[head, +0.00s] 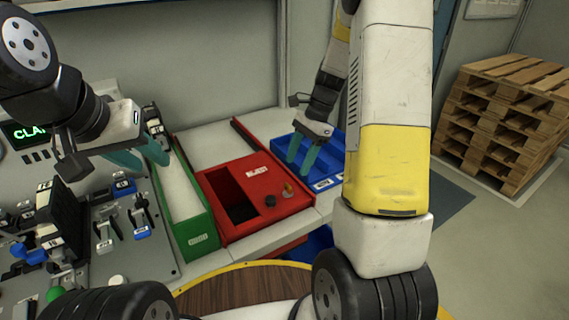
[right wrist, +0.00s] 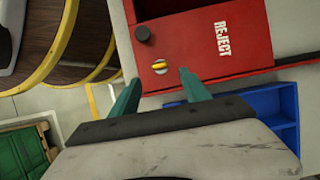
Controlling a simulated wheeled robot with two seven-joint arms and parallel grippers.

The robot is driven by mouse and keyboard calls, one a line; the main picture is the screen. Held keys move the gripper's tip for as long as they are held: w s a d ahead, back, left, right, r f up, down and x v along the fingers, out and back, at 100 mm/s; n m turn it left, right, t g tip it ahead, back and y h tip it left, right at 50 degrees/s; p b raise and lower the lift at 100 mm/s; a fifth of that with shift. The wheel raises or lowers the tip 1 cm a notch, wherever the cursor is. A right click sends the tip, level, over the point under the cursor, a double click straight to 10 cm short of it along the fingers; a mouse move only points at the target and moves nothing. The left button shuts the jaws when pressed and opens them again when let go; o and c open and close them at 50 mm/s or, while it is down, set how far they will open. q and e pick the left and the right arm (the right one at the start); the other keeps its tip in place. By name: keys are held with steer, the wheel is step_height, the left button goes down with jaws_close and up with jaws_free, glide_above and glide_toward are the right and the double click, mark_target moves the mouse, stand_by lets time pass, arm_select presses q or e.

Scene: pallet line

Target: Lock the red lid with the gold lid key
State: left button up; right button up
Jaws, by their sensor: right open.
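The red lid (head: 262,185) covers part of the red box marked REJECT; a dark opening shows at its left. A black knob (head: 269,201) and the gold lid key (head: 288,189) stand at its front right. In the right wrist view the key (right wrist: 160,67) is a small gold and pale piece on the red surface (right wrist: 190,50). My right gripper (head: 301,160) is open and empty behind the key; in its wrist view the fingertips (right wrist: 157,83) point toward the key, apart from it. My left gripper (head: 155,165) is open and empty near the green bin.
A long green bin (head: 204,232) stands left of the red box, and a blue bin (head: 335,150) stands behind it to the right. A panel with switches (head: 150,255) is at the left. A round wooden top with a yellow rim (head: 235,268) lies in front. Pallets (head: 505,110) are stacked far right.

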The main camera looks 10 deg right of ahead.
mark_target(289, 185)
steer(key=x, duration=0.7)
steer(key=shift+f, duration=0.3)
jaws_close()
